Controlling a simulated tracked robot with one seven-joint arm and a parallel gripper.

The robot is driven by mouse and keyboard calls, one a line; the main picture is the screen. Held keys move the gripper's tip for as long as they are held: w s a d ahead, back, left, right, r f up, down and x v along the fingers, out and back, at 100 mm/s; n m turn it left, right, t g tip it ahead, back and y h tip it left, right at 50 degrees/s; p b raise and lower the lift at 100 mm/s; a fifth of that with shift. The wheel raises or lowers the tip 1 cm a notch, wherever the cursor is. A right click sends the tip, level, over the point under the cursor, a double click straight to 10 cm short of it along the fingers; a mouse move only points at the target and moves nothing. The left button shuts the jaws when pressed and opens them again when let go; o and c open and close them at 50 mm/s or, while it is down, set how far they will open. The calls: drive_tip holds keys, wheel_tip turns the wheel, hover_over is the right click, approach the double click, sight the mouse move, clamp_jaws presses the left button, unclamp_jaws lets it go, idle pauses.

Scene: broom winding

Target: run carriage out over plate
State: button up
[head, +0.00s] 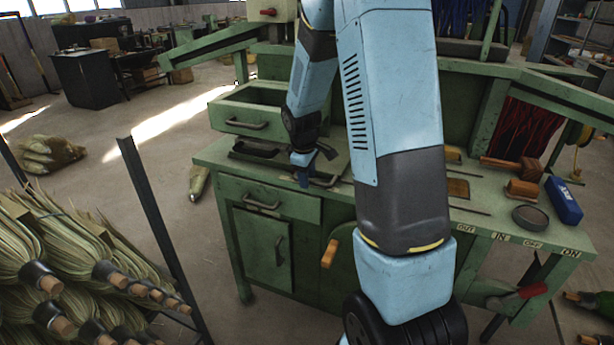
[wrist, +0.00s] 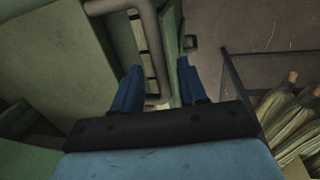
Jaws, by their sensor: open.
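My gripper (head: 303,168) points down over the left part of the green bench, its blue fingers apart. In the wrist view the gripper (wrist: 160,82) is open. A grey bar handle (wrist: 152,40) shows ahead of the fingertips, its long side in line with the gap between them. I cannot tell whether the bar is between the fingers or beyond them. In the head view the handle (head: 326,182) is beside the fingers, on a dark flat piece at the bench top. I cannot tell for sure which part is the carriage and which is the plate.
An open drawer box (head: 245,110) stands behind the gripper. Brushes, wooden blocks (head: 522,190), a round dark dish (head: 530,217) and a blue box (head: 564,200) lie at the bench's right. A rack of broom heads (head: 70,250) stands at the left. Floor between is free.

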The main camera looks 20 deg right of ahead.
clamp_jaws()
idle(0.3)
idle(0.3)
